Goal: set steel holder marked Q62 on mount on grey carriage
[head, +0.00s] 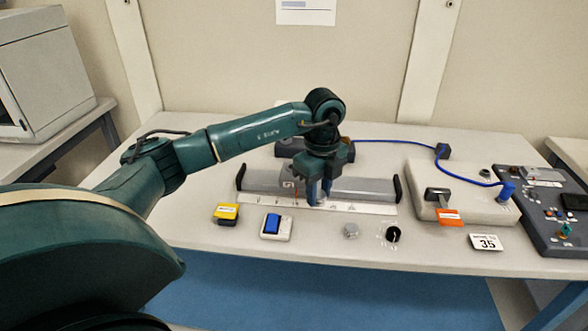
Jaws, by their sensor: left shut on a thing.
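My left gripper (320,190) points down over the front middle of the grey rail unit (365,188). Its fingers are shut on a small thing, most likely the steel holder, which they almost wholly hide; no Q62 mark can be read. A grey block with a pale mark (289,184), perhaps the carriage, shows just left of the fingers. The mount is hidden or too small to make out. I cannot tell whether the held thing touches anything below. My right gripper is out of view.
A box with an orange tag (449,217) and a blue cable (400,141) are right.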

